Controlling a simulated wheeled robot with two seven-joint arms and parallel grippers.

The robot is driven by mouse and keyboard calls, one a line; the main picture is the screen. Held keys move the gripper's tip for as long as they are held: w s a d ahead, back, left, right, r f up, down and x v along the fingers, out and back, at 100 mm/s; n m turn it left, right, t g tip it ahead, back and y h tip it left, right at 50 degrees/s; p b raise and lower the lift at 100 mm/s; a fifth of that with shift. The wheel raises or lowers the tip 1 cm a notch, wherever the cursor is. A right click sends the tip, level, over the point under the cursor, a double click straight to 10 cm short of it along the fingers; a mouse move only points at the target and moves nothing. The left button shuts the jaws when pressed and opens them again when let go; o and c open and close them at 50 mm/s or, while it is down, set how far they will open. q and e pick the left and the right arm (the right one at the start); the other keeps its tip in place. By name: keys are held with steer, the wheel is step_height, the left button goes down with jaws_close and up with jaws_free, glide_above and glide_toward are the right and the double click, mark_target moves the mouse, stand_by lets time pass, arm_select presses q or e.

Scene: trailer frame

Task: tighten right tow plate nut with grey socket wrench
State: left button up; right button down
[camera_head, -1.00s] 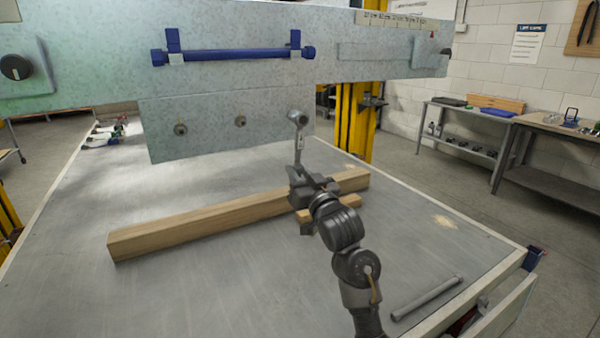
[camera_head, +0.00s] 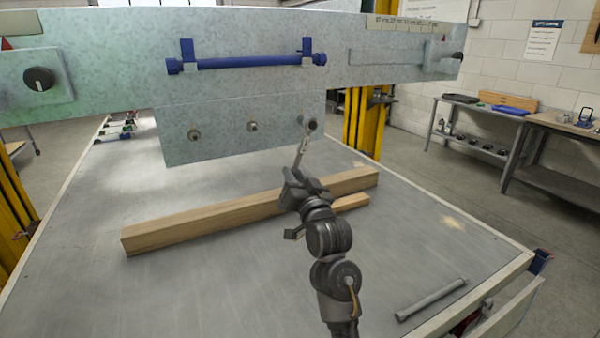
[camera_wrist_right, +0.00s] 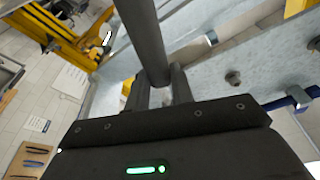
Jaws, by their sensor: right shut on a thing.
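The galvanised tow plate (camera_head: 222,148) hangs below the trailer beam, with a left nut (camera_head: 194,132), a middle nut (camera_head: 252,126) and a right nut (camera_head: 312,124) in a row. My right gripper (camera_head: 300,178) is shut on the grey socket wrench (camera_head: 301,151), which points up toward the right nut. The wrench's upper end is at or just left of that nut; I cannot tell whether it is seated. The right wrist view shows the wrench shaft (camera_wrist_right: 147,40) between the fingers of my right gripper (camera_wrist_right: 165,88). My left gripper is out of view.
A grey bar (camera_head: 432,300) lies at the front right. A blue bar (camera_head: 245,62) is mounted above the plate.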

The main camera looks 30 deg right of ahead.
steer(key=shift+a+r, duration=0.15)
steer(key=a+m+p, duration=0.1)
steer(key=a+r+m+p, duration=0.1)
steer(key=shift+m+h, duration=0.3)
stand_by(0.4)
